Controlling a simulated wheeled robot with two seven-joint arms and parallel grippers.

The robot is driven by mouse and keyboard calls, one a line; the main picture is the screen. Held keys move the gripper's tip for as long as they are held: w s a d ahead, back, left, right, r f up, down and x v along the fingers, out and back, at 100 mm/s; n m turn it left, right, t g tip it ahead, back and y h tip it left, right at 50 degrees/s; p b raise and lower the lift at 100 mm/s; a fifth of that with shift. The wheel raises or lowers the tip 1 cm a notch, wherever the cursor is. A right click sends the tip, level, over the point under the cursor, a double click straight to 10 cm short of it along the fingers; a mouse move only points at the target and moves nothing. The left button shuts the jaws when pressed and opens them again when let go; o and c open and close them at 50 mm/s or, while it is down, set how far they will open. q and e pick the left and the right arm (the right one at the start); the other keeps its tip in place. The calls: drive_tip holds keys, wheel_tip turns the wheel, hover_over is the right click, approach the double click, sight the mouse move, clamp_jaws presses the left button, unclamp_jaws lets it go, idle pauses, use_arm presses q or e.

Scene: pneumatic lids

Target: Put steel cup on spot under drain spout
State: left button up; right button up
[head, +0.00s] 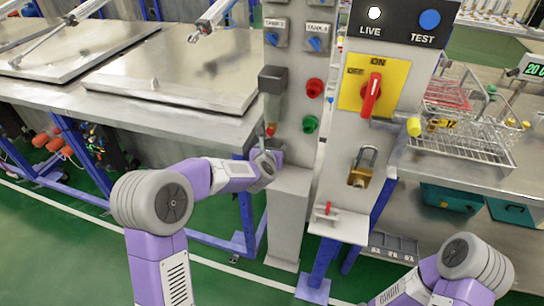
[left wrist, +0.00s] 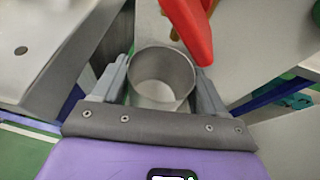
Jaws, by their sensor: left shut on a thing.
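The steel cup (left wrist: 160,62) is an open grey cylinder between the two fingers of my left gripper (left wrist: 160,92) in the left wrist view. The fingers are shut on its sides, and its mouth faces the camera. A red handle (left wrist: 190,32) with a brass part behind it is close by the cup's far rim. In the head view my left gripper (head: 265,163) is at the narrow grey panel, just below a small red and brass fitting (head: 270,130), likely the drain spout. The cup is hard to make out there. The spot is not clearly visible. My right gripper is out of view.
A control panel with a yellow plate and red switch (head: 371,95) and a padlock (head: 362,167) stands right of my left gripper. Large steel lids (head: 180,70) lie left. A wire basket (head: 470,110) is on the right bench. Green floor (head: 80,250) is open lower left.

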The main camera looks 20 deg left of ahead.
use_arm(q)
wheel_tip(320, 180, down, 4)
drive_tip(key=shift+r+b, duration=0.1)
drive_tip(key=shift+b, duration=0.65)
drive_tip(key=shift+r, duration=0.15)
drive_tip(key=shift+f, duration=0.2)
drive_tip(key=o, duration=1.1)
drive_tip(key=shift+c, duration=0.2)
drive_tip(key=shift+r, duration=0.15)
